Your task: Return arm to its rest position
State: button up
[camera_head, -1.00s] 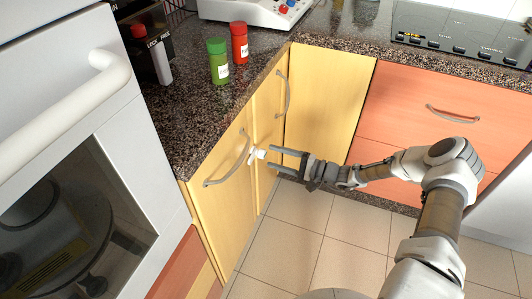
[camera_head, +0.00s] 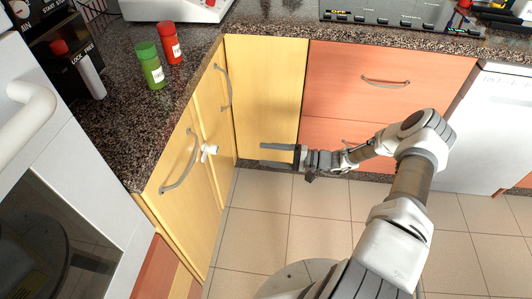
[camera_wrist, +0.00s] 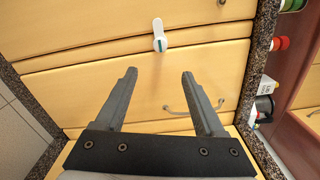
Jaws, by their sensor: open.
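My gripper (camera_head: 275,154) is open and empty, in front of the yellow corner cabinets. In the wrist view its two fingers (camera_wrist: 158,80) stand wide apart with nothing between them. My arm reaches in from the right in the head view. A small white latch (camera_head: 208,151) sits on the yellow cabinet doors (camera_head: 200,178), to the left of my gripper and apart from it. The latch also shows in the wrist view (camera_wrist: 159,36), beyond the fingertips. Both yellow doors look shut.
A dark granite counter (camera_head: 112,130) runs above the cabinets. A green-lidded bottle (camera_head: 151,66) and a red-lidded bottle (camera_head: 170,43) stand on it. Salmon drawers (camera_head: 385,75) stand behind my arm. A white oven (camera_head: 60,230) is at left. The tiled floor (camera_head: 250,230) is clear.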

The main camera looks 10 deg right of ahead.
jog(key=s+a+r+n+g+h, duration=0.25)
jog(key=s+r+g+h, duration=0.2)
jog(key=r, duration=0.55)
jog(key=s+a+r+n+g+h, duration=0.1)
jog(key=s+r+n+g+h, duration=0.4)
jog(key=r, duration=0.6)
jog(key=s+d+r+t+h, duration=0.2)
jog(key=s+r+t+h, duration=0.2)
jog(key=s+r, duration=0.4)
jog(key=s+d+r+t+h, duration=0.2)
jog(key=s+r+t+h, duration=0.3)
jog(key=s, duration=0.5)
notch_tip(320, 180, up, 21)
jog(key=y+p, duration=0.1)
jog(key=p, duration=1.8)
jog(key=shift+a+m+p, duration=0.15)
jog(key=shift+m+p, duration=0.2)
jog(key=shift+y, duration=0.25)
